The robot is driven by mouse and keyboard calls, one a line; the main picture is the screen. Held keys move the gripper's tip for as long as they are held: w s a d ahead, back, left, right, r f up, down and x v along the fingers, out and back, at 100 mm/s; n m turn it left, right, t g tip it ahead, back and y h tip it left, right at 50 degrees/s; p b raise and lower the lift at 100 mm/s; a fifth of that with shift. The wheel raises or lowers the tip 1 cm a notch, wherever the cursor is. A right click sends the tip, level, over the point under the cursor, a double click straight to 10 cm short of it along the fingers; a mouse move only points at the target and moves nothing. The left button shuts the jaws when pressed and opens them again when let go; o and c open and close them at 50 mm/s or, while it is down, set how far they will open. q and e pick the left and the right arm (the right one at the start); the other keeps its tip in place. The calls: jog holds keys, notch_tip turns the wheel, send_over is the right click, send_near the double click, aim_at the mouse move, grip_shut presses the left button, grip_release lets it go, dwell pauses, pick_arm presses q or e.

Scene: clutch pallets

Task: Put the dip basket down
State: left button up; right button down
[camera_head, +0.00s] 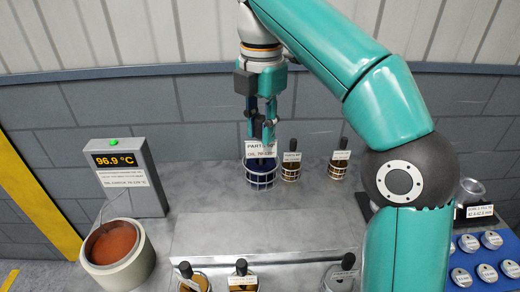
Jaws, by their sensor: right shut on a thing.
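The dip basket (260,180) is a round, pale wire-like basket with a dark blue inside, near the back middle of the grey bench. A white label with "OIL" and a temperature range stands above its rim. My right gripper (263,135) points down over the basket, shut on its upright handle, which the fingers and label mostly hide. The basket looks upright. I cannot tell whether its base touches the bench. My left gripper is not in view.
At left are a round pot of reddish-brown liquid (116,272) and a display (129,190) reading 96.9 °C. A blue tray (469,262) holds metal discs at right. Bench left of the basket is clear.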

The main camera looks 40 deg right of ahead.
aim_at(264, 161)
jog(key=f+b, duration=0.1)
jog(key=f, duration=0.3)
jog(key=f+b, duration=0.2)
jog(key=f, duration=0.3)
jog(key=f+b, duration=0.1)
jog(key=f, duration=0.4)
jog(key=shift+s+d, duration=0.2)
jog(key=shift+d, duration=0.05)
jog(key=shift+f+b, duration=0.55)
jog(key=shift+f, duration=1.95)
jog(key=c, duration=1.3)
grip_release()
jog(key=shift+f, duration=0.15)
jog(key=o, duration=0.3)
jog(key=shift+s, duration=0.1)
notch_tip(264, 161, up, 12)
jog(key=shift+r+p, duration=0.1)
jog(key=shift+p, duration=1.05)
